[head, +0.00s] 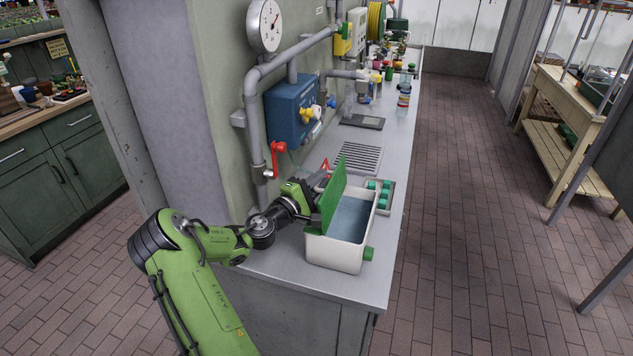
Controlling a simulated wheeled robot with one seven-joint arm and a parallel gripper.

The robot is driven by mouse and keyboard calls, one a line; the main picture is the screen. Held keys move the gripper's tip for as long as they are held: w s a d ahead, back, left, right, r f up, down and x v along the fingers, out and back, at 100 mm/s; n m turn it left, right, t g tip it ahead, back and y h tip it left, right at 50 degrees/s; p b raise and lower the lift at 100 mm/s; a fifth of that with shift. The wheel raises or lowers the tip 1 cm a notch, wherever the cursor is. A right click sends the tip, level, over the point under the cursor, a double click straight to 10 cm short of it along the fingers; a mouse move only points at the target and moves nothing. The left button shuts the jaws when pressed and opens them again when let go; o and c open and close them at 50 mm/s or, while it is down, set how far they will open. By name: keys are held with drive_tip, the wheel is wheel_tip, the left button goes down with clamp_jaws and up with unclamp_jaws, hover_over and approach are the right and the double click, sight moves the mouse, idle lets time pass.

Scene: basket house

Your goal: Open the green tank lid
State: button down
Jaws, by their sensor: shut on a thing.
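The white tank (334,253) stands near the front end of the grey counter, with blue-grey water or lining visible inside. Its green lid (334,200) stands raised, nearly upright, along the tank's left side, so the top is open. My gripper (318,186) is at the left of the raised lid and is shut on it. The lid and the gripper body partly hide the fingers, and the exact contact is too small to see clearly.
Behind the tank are a tray with green pieces (385,196) and a drain grate (358,158). To the left, a grey pipe (254,120), red valve handle (276,160) and blue box (292,112) stand close to my arm. The tiled floor (460,230) at right is clear.

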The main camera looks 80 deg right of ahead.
drive_tip(key=c, duration=1.2)
unclamp_jaws()
drive_tip(key=shift+o, duration=0.2)
drive_tip(key=v, duration=1.5)
drive_tip(key=shift+w+a+b, duration=0.15)
drive_tip(key=shift+a+b, duration=0.15)
drive_tip(key=shift+f, duration=0.1)
